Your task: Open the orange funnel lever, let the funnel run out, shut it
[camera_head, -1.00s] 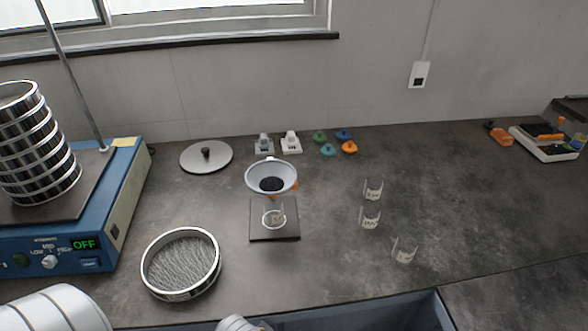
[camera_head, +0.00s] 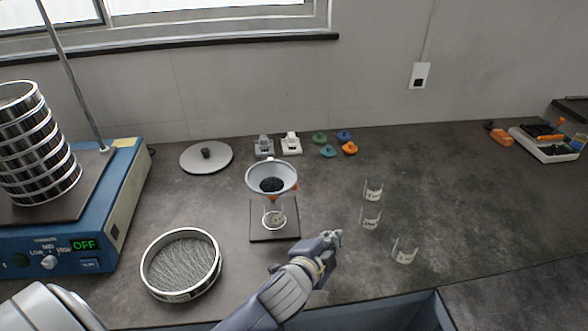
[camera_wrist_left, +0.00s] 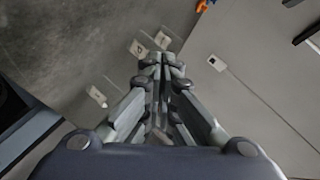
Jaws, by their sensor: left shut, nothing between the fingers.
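The funnel (camera_head: 257,177) is a pale bowl on a stand, with dark material inside it. Its orange lever (camera_head: 295,187) shows only as a small orange patch at the funnel's right side. A clear beaker (camera_head: 274,218) with a label stands under the funnel on the dark stand base (camera_head: 259,235). My left gripper (camera_head: 338,236) is shut and empty, to the right of the stand base and nearer to me, apart from the funnel. In the left wrist view the closed fingers (camera_wrist_left: 162,62) point away over the bench. My right gripper is not in view.
Several labelled clear beakers (camera_head: 404,254) stand right of the gripper. A sieve (camera_head: 180,265) lies at front left, and a shaker (camera_head: 110,215) with a sieve stack is at far left. A round lid (camera_head: 190,158) and small coloured pieces (camera_head: 350,148) lie behind. The right bench is largely clear.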

